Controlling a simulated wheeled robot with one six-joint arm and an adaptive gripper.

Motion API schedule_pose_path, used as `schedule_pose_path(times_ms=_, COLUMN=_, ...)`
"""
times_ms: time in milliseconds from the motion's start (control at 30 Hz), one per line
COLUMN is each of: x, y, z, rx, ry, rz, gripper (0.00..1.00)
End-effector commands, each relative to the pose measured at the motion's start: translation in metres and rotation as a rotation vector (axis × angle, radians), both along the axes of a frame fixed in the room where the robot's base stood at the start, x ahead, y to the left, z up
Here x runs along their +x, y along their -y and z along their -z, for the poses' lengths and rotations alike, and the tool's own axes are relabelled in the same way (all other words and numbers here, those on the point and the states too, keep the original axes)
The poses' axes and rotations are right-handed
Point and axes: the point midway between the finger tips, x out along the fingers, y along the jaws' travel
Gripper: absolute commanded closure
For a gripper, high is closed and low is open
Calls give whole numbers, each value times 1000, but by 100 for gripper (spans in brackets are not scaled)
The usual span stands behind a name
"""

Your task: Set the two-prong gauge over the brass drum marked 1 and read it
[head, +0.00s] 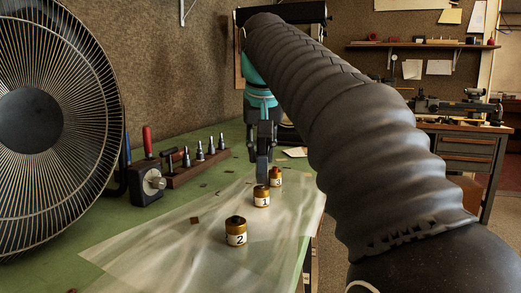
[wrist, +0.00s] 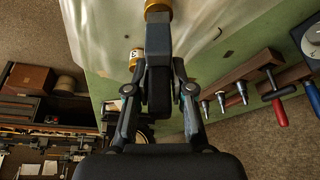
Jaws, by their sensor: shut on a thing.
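My gripper (head: 262,148) points down over the bench and is shut on a dark grey block-like gauge (head: 262,170). In the wrist view my gripper (wrist: 160,88) has its fingers on both sides of the gauge (wrist: 158,45). The gauge's lower end is at the top of the middle brass drum (head: 261,197), whose small label seems to read 1. That drum also shows at the top edge of the wrist view (wrist: 158,6). I cannot tell whether they touch or whether the prongs straddle it. Drum 2 (head: 236,234) stands nearer, and another drum (head: 276,177) stands just behind.
A translucent sheet (head: 165,245) lies under the drums on the green bench (head: 118,222). A rack of metal pegs (head: 195,165), a black dial block (head: 148,182), a red-handled tool (head: 147,140) and a large fan (head: 45,125) stand to the left.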

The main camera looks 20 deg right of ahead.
Motion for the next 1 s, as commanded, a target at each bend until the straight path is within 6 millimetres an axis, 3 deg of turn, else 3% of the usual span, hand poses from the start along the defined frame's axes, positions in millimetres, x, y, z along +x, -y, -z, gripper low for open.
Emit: schedule_pose_path(times_ms=1000, x=0, y=0, z=13, rx=0, ry=1, rz=0, gripper=100)
